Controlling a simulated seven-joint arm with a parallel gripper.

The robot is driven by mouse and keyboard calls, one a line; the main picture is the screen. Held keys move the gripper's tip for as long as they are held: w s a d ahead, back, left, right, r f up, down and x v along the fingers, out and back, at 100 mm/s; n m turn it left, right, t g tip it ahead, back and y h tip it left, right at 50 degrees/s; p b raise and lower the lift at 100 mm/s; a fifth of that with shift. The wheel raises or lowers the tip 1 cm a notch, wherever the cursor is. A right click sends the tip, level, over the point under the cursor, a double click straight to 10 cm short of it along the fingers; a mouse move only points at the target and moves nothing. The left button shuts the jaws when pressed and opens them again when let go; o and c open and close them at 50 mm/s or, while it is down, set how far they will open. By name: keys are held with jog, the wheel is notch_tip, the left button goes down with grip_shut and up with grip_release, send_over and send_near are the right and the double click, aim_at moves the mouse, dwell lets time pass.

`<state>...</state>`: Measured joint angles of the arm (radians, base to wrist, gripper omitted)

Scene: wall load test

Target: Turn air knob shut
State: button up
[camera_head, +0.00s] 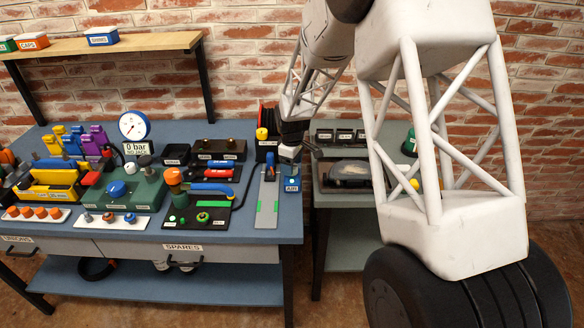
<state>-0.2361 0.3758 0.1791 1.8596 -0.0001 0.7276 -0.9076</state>
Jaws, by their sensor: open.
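A small blue box with a white label that seems to read AIR (292,185) stands at the right end of the blue workbench. A small light-coloured part, perhaps its knob, shows on its top, too small to tell which way it is turned. My gripper (290,155) reaches down from the arm just above and behind this box. Its jaws are open, and the fingertips are small and partly merged with the background. I cannot tell whether they touch the knob.
A gauge (134,125), a green unit (130,188) and a black panel with hoses (205,200) crowd the bench further left. A lower side table (345,200) stands right, past a gap, partly behind my arm.

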jog(key=shift+f, duration=0.8)
jog(key=c, duration=0.9)
